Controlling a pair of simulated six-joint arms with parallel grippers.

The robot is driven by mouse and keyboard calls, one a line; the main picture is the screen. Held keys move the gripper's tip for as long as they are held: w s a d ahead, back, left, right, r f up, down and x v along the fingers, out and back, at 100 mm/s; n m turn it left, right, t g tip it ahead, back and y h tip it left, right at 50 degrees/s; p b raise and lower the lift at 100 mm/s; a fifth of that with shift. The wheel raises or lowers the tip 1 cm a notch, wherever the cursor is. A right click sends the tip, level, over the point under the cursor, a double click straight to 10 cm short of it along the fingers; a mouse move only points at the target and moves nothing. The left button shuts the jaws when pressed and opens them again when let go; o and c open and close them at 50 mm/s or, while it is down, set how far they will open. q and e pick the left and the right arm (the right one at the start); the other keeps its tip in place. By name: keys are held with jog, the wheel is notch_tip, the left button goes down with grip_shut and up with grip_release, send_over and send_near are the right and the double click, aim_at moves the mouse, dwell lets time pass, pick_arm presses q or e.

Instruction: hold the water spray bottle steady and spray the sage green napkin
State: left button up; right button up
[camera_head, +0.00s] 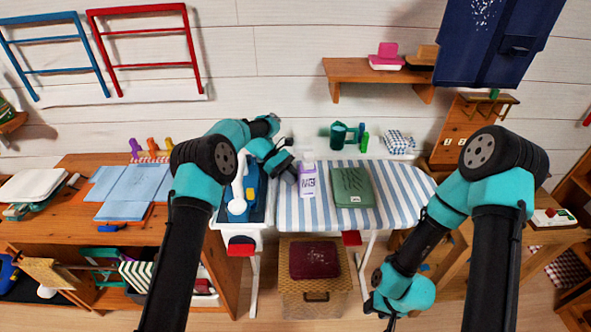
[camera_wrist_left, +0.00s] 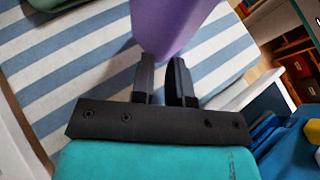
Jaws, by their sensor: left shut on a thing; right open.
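The water spray bottle (camera_head: 308,182), lavender with a white label, stands upright on the striped ironing board (camera_head: 404,186). The folded sage green napkin (camera_head: 352,183) lies flat on the board just right of the bottle. My left gripper (camera_head: 291,171) comes at the bottle from its left and is shut on it. In the left wrist view the purple bottle (camera_wrist_left: 165,25) is at the tips of my two dark fingers (camera_wrist_left: 166,75). My right gripper (camera_head: 386,315) is open and empty, low in front of the board, away from bottle and napkin.
A blue and white iron (camera_head: 238,203) stands at the board's left end, under my left arm. A green watering can (camera_head: 339,134) and a checked box (camera_head: 398,142) sit behind the board. A wicker basket (camera_head: 290,283) is below. The board right of the napkin is clear.

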dwell(0.3)
pick_arm(q)
jog(key=o, duration=1.5)
